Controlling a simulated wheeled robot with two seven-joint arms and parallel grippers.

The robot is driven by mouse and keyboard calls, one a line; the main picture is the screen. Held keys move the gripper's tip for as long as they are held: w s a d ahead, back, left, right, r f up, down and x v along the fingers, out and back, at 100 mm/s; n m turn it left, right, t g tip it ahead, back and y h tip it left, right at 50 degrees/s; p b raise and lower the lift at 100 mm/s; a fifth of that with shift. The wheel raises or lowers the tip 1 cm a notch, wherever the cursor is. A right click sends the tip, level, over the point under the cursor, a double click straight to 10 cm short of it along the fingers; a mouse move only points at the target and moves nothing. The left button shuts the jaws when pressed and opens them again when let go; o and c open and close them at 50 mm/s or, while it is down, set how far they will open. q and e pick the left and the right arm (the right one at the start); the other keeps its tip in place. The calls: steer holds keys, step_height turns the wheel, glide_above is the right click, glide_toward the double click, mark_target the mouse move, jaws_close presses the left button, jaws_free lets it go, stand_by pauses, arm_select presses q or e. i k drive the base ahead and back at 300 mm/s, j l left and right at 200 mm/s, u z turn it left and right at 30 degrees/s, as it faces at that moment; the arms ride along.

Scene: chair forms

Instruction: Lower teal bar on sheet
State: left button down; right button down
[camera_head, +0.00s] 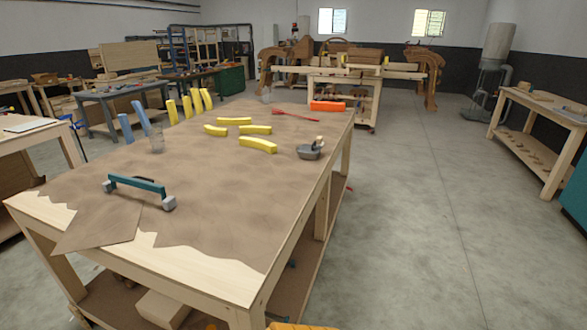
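A teal bar (137,182) with a pale grey block at each end is at the near left of the workbench, over the brown sheet (215,200). The bar's middle is raised on its end blocks, which appear to rest on the sheet. A short dark piece shows just behind the bar; I cannot tell whether it is part of it. The sheet covers most of the bench top and has a ragged near edge, with a separate-looking flap at the near left.
Several yellow curved pieces (258,145) lie mid-bench; more yellow and blue pieces stand along the left edge. The floor right is clear.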

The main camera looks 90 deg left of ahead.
mark_target(134, 181)
steer(key=i+j+u, duration=0.25)
steer(key=u, duration=0.15)
steer(key=i+j+u, duration=0.15)
steer(key=i+u, duration=1)
steer(key=u, duration=0.15)
steer(key=i+l+u, duration=0.2)
steer(key=u, duration=0.2)
steer(key=i+u, duration=0.25)
steer(key=u, duration=0.2)
steer(key=i+u, duration=0.3)
steer(key=u, duration=0.15)
steer(key=i+l+u, duration=0.2)
steer(key=u, duration=0.2)
steer(key=i+l+u, duration=0.2)
steer(key=u, duration=0.25)
steer(key=i+l+u, duration=0.25)
steer(key=u, duration=0.2)
steer(key=i+l+u, duration=0.1)
steer(key=u, duration=0.4)
steer(key=i+l+u, duration=0.15)
steer(key=u, duration=0.3)
steer(key=i+l+u, duration=0.15)
steer(key=u, duration=0.35)
